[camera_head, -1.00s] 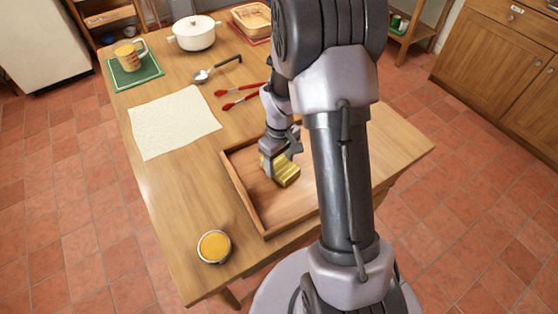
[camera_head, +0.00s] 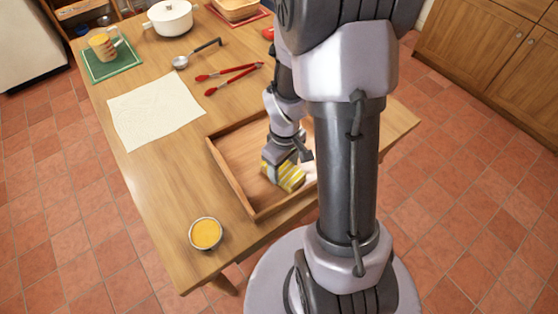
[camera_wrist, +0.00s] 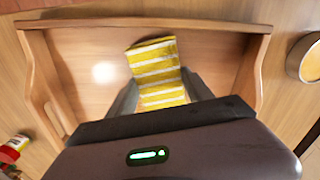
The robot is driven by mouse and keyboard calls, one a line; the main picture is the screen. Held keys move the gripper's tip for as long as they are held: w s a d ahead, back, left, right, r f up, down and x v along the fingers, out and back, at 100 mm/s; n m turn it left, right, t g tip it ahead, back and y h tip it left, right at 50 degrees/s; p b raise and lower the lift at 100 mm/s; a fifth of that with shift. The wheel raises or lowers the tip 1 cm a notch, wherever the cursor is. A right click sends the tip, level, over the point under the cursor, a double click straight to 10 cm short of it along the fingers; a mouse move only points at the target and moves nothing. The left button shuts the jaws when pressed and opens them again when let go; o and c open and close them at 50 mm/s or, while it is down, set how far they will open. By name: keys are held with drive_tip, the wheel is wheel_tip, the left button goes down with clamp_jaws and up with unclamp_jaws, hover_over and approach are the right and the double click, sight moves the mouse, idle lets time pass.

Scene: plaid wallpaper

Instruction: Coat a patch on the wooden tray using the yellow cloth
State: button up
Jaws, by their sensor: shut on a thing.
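The wooden tray (camera_head: 236,182) lies on the table, partly hidden behind my arm in the head view. Its rim and floor also show in the wrist view (camera_wrist: 215,48). The yellow cloth (camera_head: 291,178), striped yellow and white, is inside the tray near its front side. In the wrist view the folded cloth (camera_wrist: 158,70) sits between the fingers. My gripper (camera_head: 282,162) is shut on the cloth, low over the tray floor. I cannot tell whether the cloth presses on the floor. No coated patch can be told apart; a bright spot shows on the floor beside the cloth.
A bowl of orange-yellow stuff (camera_head: 206,234) stands left of the tray near the table edge. A pale cloth sheet (camera_head: 155,110), red tongs (camera_head: 232,77), a ladle (camera_head: 196,54), a white pot (camera_head: 170,18) and a mug (camera_head: 103,45) on a green mat lie farther back.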

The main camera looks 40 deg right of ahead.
sight(295, 174)
drive_tip(key=shift+s+a+f, duration=0.1)
drive_tip(key=shift+s, duration=1.35)
drive_tip(key=shift+d, duration=1)
drive_tip(key=shift+w+d+p, duration=0.15)
drive_tip(key=shift+w+p, duration=0.4)
drive_tip(key=shift+w, duration=2.45)
drive_tip(key=shift+w+d+p, duration=0.1)
drive_tip(key=shift+w+p, duration=0.4)
drive_tip(key=shift+w, duration=2.5)
drive_tip(key=shift+d, duration=1)
drive_tip(key=shift+s+a, duration=0.1)
drive_tip(key=shift+s, duration=2)
drive_tip(key=shift+s+a+r+b, duration=0.1)
drive_tip(key=shift+s+b, duration=0.1)
drive_tip(key=shift+s, duration=1.75)
drive_tip(key=shift+s+r+b, duration=0.1)
drive_tip(key=shift+s+b, duration=0.05)
drive_tip(key=shift+s, duration=1.8)
wheel_tip(295, 174, up, 6)
drive_tip(key=p, duration=0.5)
